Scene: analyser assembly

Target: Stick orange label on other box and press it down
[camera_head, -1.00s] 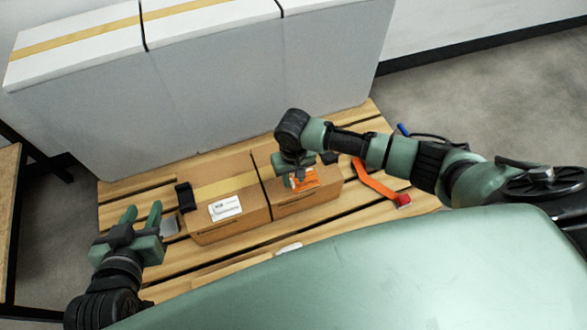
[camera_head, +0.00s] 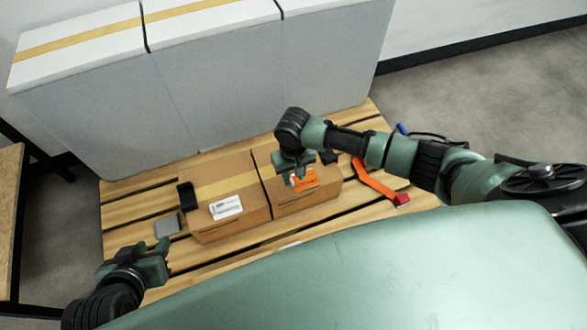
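Two brown cardboard boxes stand side by side on the wooden pallet. The left box (camera_head: 205,211) carries a white label (camera_head: 227,207) and a strip of yellow tape. The right box (camera_head: 300,204) has an orange label (camera_head: 305,178) on its top, partly hidden by my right gripper. My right gripper (camera_head: 299,181) is right over this label, pointing down; whether it touches, and whether its fingers are shut, I cannot tell. My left gripper (camera_head: 150,262) is in front and left of the boxes, away from both, with no object visible in it; its finger gap is unclear.
Large white boxes (camera_head: 215,100) form a wall behind the pallet (camera_head: 120,213). An orange strap-like tool (camera_head: 378,184) lies right of the boxes. A grey flat piece (camera_head: 167,226) and a black object (camera_head: 187,196) are at the left box's left side.

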